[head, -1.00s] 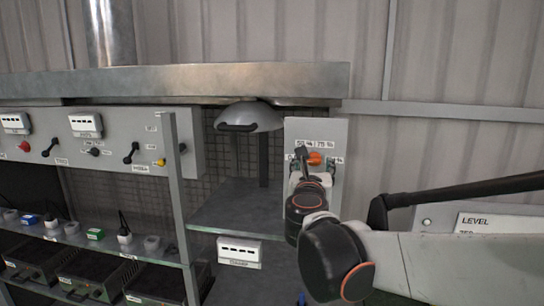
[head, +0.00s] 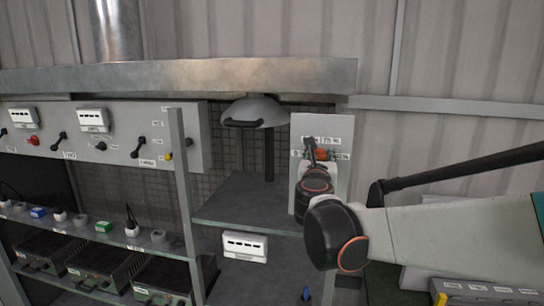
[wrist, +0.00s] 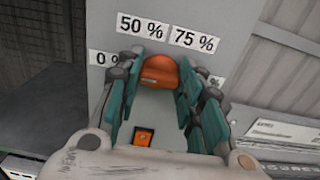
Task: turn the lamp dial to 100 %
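The lamp dial is an orange knob (wrist: 158,72) on a light grey panel (wrist: 112,18). It also shows in the head view (head: 321,155), partly behind my gripper. Labels 50 % (wrist: 143,27) and 75 % (wrist: 194,39) are above it, 0 % (wrist: 106,58) at its left. The knob's pointing direction is unclear.
An orange switch (wrist: 143,137) sits below the knob between the fingers. A grey dome lamp (head: 254,112) hangs left of the panel over a shelf (head: 235,205). A switch board (head: 100,140) and a metal post (head: 183,190) stand farther left.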

